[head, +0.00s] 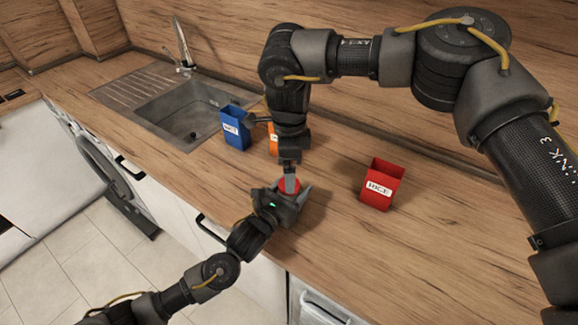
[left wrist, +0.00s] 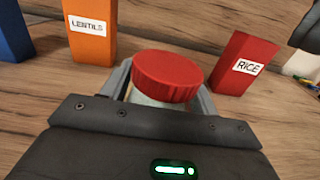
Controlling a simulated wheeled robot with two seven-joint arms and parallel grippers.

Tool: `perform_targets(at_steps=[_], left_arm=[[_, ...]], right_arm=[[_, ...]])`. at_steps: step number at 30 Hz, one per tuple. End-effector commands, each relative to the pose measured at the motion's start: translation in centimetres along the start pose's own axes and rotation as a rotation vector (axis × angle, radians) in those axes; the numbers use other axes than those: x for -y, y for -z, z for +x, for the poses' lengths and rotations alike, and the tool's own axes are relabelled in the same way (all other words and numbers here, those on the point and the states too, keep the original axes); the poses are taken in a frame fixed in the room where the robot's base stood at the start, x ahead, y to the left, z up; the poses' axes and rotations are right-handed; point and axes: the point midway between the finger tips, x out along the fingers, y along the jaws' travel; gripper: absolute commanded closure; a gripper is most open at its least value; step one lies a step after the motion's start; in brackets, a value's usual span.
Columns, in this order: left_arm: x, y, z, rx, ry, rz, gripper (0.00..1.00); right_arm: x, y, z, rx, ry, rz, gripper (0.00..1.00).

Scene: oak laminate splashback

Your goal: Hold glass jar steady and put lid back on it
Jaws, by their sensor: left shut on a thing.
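The glass jar (left wrist: 150,98) is pale and mostly hidden by my left gripper in the left wrist view. My left gripper (head: 290,196) is shut on it at the front of the worktop, with a finger on each side. The red lid (left wrist: 166,76) is over the jar's mouth and looks slightly tilted; I cannot tell whether it is seated. In the head view the lid (head: 290,186) is partly covered by my right gripper (head: 290,178), which points down from above. The right fingers overlap in view, so their opening is unclear.
A red RICE box (head: 381,186) stands right of the jar. A blue box (head: 236,128) and an orange LENTILS box (left wrist: 92,30) stand behind, to the left. The sink (head: 185,108) is farther left. The worktop's right front is clear.

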Motion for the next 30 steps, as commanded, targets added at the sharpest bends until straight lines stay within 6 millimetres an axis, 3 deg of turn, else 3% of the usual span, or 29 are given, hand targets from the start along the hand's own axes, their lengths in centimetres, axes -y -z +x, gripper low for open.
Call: perform_targets(at_steps=[15,21,30], left_arm=[[0.1,0.0,0.0,0.001,0.001,-0.001,1.0],[0.0,0.0,0.0,0.001,0.001,-0.001,1.0],[0.0,-0.1,0.0,0.002,0.0,-0.001,1.0]], right_arm=[[0.1,-0.1,-9.5,-0.001,0.003,-0.001,0.04],[0.0,-0.1,-11.0,0.001,0.001,0.0,0.04],[0.0,0.0,-11.2,0.001,0.0,-0.001,0.04]])
